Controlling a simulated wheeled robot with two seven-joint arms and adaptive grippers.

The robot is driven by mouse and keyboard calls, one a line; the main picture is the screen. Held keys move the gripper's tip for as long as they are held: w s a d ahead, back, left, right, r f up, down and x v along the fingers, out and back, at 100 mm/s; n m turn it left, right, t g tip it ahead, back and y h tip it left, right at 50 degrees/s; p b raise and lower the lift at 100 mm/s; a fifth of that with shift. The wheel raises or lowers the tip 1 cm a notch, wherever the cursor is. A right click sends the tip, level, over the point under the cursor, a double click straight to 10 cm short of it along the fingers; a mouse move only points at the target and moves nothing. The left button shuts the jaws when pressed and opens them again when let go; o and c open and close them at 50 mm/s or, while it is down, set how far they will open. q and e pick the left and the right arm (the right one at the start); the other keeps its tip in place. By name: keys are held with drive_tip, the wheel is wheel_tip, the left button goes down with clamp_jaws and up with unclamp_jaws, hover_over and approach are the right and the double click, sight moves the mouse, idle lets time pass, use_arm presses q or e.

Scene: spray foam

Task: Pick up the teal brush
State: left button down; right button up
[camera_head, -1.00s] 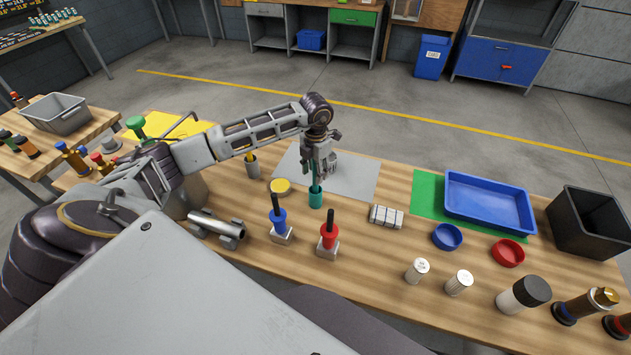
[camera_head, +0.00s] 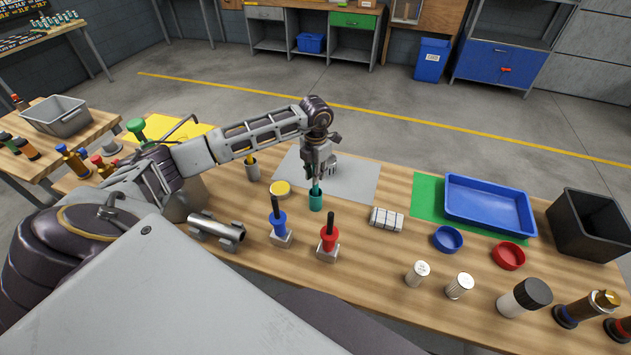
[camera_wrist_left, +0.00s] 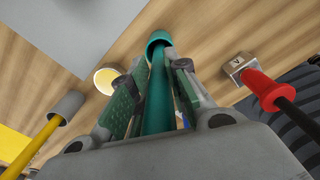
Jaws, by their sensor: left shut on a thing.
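The teal brush (camera_head: 316,199) stands upright over the wooden table, in front of the grey mat; its wide teal end points down. My left gripper (camera_head: 317,177) is above it, with its fingers around the upper part. In the left wrist view the brush (camera_wrist_left: 158,100) runs between the two green-padded fingers of the gripper (camera_wrist_left: 155,75), which are shut on its handle. Whether the lower end touches the table is hard to tell. My right gripper is not in view.
A blue-handled tool (camera_head: 278,220) and a red-handled tool (camera_head: 329,236) stand close in front. A yellow lid (camera_head: 280,189) and a grey cup (camera_head: 252,170) are to the left. A blue tray (camera_head: 488,207) and black bin (camera_head: 588,225) are at right.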

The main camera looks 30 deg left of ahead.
use_arm(q)
drive_tip(key=shift+r, duration=0.15)
drive_tip(key=shift+r+b, duration=1.05)
drive_tip(key=shift+r, duration=3.8)
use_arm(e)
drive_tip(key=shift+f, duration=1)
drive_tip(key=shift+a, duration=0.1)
